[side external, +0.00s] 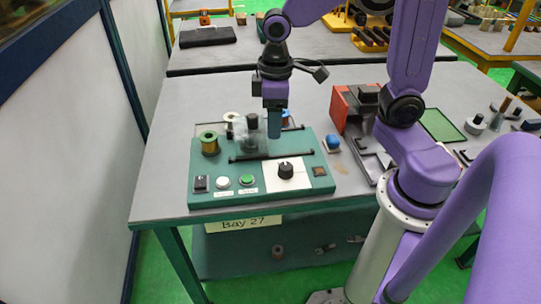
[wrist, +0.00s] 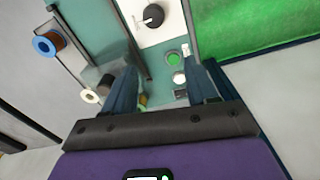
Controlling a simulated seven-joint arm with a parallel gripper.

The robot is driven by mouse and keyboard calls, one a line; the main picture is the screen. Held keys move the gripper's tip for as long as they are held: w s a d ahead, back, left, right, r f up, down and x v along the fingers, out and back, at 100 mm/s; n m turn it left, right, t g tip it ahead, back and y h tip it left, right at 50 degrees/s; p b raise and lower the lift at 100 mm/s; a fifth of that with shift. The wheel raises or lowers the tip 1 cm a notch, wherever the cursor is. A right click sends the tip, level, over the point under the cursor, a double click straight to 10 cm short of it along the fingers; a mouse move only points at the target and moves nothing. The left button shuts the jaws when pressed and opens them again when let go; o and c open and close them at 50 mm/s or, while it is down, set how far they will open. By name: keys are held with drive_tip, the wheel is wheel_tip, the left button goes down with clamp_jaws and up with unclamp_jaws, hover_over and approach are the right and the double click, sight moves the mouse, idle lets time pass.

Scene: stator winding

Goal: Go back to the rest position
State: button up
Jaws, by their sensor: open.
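My gripper (side external: 274,128) hangs fingers-down over the back part of the teal winding station (side external: 222,170), close to its clear guard (side external: 249,138). In the wrist view its two blue fingers (wrist: 165,82) stand apart with no object held between them.
A blue-topped part (side external: 333,142) and a red-orange bin (side external: 352,110) stand right of the station. A green mat (side external: 442,125) and several metal parts lie farther right. The table (side external: 166,182) is bare left of the station.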

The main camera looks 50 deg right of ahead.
drive_tip(key=s+n, duration=0.5)
drive_tip(key=s, duration=1)
drive_tip(key=shift+s+d, duration=0.4)
drive_tip(key=shift+d, duration=0.05)
idle(0.3)
